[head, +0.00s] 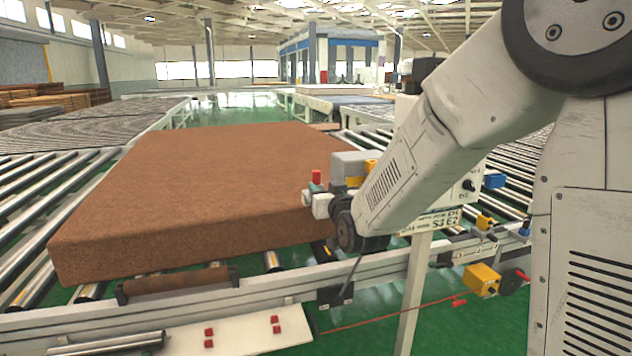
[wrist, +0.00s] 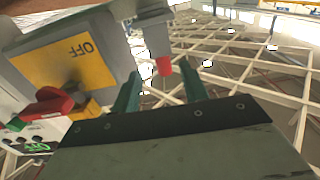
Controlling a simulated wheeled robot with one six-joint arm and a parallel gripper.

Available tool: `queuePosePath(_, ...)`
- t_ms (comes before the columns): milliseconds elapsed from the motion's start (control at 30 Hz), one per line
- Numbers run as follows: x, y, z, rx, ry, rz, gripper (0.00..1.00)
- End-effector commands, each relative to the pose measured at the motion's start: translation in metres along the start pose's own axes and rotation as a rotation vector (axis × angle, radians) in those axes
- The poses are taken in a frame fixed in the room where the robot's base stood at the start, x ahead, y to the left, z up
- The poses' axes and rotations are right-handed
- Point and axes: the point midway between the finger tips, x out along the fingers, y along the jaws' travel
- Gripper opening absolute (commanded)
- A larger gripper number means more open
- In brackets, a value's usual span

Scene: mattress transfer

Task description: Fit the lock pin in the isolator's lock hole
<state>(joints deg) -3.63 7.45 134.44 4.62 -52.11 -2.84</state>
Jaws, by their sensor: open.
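The isolator (head: 352,164) is a grey box with a yellow panel, just beyond my wrist in the head view. Its yellow OFF panel (wrist: 75,62) and red handle (wrist: 48,106) fill the left of the wrist view. A red piece, apparently the lock pin (wrist: 163,66), shows at the end of a grey block beside the isolator; it is also seen in the head view (head: 316,177). I cannot tell how far it sits in the lock hole, which is hidden. My gripper (wrist: 162,88) is open, its teal fingers apart on either side of the red piece's line.
A large brown mattress (head: 190,190) lies on the roller conveyor (head: 45,200) at left. A sign on a post (head: 415,290), a yellow box (head: 481,279) and a red cord (head: 390,317) stand by the conveyor's front rail.

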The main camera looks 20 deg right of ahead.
Motion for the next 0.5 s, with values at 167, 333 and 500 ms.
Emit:
queuePosePath(167, 0.021, -0.001, -0.001, 0.0, -0.001, 0.0, 0.44)
queuePosePath(333, 0.047, -0.004, -0.004, 0.0, -0.001, -0.001, 0.44)
queuePosePath(500, 0.064, -0.004, -0.004, 0.0, -0.001, 0.0, 0.44)
